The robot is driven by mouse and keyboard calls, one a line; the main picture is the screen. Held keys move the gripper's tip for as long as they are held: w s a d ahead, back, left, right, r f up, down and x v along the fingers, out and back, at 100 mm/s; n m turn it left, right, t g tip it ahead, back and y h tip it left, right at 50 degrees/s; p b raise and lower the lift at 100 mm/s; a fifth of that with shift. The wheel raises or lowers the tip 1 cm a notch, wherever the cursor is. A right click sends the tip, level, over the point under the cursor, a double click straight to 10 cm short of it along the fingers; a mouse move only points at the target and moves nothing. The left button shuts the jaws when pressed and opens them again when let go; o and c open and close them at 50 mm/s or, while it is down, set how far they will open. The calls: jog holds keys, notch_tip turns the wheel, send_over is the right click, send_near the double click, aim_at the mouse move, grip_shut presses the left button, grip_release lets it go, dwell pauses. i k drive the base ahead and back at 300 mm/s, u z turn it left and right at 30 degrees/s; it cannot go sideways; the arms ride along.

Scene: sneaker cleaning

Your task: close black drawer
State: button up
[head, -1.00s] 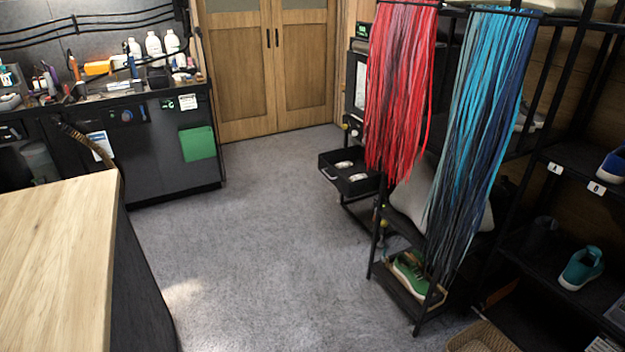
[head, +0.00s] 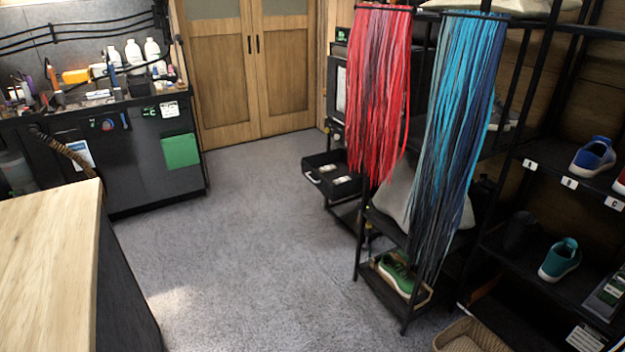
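The black drawer (head: 331,178) stands pulled out from a black unit (head: 343,92) near the back, to the left of the hanging laces. It has a pale handle (head: 312,178) on its front, facing left. A few small light items lie in it. Its right end is partly hidden behind the red laces. My gripper is not in view.
Red laces (head: 380,90) and blue laces (head: 460,130) hang from a black rack on the right. A green shoe (head: 397,273) sits on its low shelf. A wooden-topped table (head: 45,265) stands at left. The grey floor (head: 240,240) between is clear.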

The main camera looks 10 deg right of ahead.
aim_at(323, 182)
jog(key=z, duration=0.05)
jog(key=i, duration=0.9)
jog(key=u, duration=0.45)
jog(key=i, duration=1.9)
